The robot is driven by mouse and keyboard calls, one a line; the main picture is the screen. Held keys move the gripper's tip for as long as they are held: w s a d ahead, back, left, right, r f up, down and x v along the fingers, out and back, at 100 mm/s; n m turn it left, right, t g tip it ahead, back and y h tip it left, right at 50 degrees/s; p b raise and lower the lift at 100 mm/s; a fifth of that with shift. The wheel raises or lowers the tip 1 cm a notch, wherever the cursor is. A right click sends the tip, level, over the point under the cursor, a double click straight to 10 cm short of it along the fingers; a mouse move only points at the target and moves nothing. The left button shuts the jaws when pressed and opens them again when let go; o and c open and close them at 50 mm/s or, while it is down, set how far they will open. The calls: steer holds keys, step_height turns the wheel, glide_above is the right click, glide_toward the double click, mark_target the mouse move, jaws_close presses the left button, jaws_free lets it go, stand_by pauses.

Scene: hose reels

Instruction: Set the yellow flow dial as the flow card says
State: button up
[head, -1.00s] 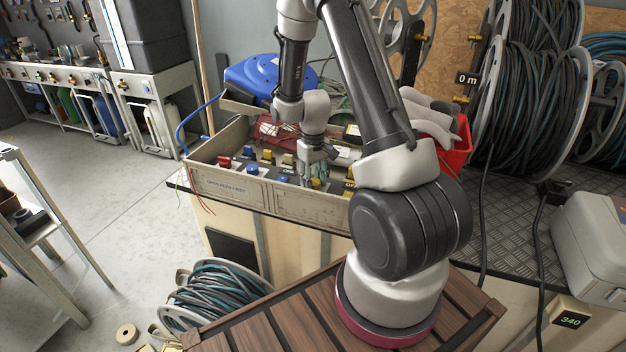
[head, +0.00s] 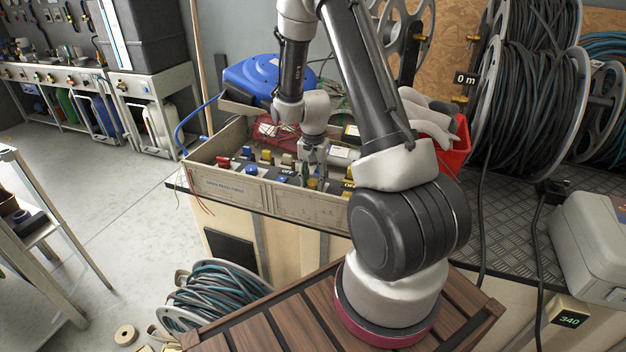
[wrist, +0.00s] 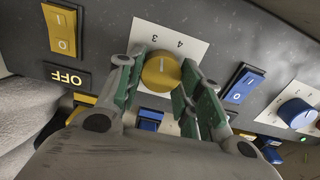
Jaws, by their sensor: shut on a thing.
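The yellow flow dial (wrist: 161,74) sits on a white scale plate (wrist: 170,42) on the dark panel in the wrist view. The numbers 3 and 4 show upside down on the plate; the rest is covered. My gripper (wrist: 158,82) has its green-padded fingers on both sides of the dial, shut on it. In the head view my gripper (head: 313,178) points down into the control box (head: 225,186), and the dial is mostly hidden there. I cannot make out a flow card in either view.
A yellow rocker switch (wrist: 62,30) with an OFF label lies left of the dial. A blue switch (wrist: 241,84) and a blue dial (wrist: 296,112) lie to the right. A red bin (head: 455,150) and hose reels (head: 530,95) stand right of the box.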

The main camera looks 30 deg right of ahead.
mark_target(314, 181)
steer(key=m, duration=0.7)
stand_by(0.6)
steer(key=o, duration=1)
steer(key=shift+s, duration=0.1)
steer(key=shift+o, duration=0.2)
steer(key=shift+r, duration=0.1)
step_height(314, 181, up, 12)
